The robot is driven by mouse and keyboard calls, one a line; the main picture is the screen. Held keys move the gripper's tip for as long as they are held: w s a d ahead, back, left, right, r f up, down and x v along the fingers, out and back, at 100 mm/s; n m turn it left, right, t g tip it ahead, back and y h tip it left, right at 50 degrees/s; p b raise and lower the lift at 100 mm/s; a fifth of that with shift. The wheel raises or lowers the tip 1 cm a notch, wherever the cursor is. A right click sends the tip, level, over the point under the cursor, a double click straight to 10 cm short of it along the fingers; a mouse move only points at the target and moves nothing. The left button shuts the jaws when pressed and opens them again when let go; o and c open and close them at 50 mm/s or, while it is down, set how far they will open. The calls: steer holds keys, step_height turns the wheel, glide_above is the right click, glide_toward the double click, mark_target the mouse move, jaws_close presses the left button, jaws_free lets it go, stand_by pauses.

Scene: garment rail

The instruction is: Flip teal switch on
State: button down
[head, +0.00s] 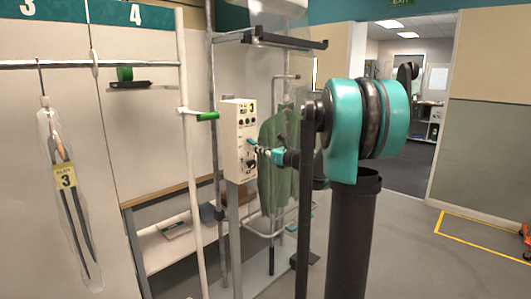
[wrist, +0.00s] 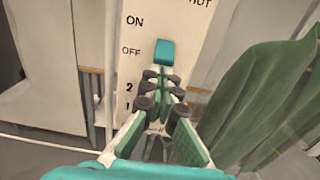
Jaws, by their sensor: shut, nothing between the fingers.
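The teal switch (wrist: 165,52) is a small block on a cream control panel (wrist: 185,25) in the wrist view. It sits level with the OFF label, below the ON label. In the head view the control panel (head: 239,115) stands on a grey post, and a small teal spot on its face is the switch (head: 251,142). My gripper (wrist: 160,78) is shut and empty, its fingertips just below the switch in the wrist view. Whether they touch it I cannot tell. In the head view my gripper (head: 257,149) is close in front of the panel; its tips are too small to make out.
A green garment (head: 279,160) hangs right of the panel and also shows in the wrist view (wrist: 270,110). A white rail post with a green handle (head: 207,116) stands left of the panel. A bagged item with tag 3 (head: 66,178) hangs far left. Open floor lies at right.

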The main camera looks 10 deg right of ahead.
mark_target(255, 144)
steer(key=shift+w+a, duration=0.2)
steer(key=shift+w, duration=0.05)
steer(key=shift+s+d+r+g+h, duration=0.15)
steer(key=shift+r+g+h, duration=0.25)
steer(key=shift+g, duration=0.2)
step_height(255, 144, up, 2)
steer(key=g+h, duration=0.2)
steer(key=g, duration=0.1)
steer(key=shift+s+r, duration=0.1)
steer(key=shift+s, duration=0.05)
steer(key=shift+d, duration=0.1)
stand_by(0.3)
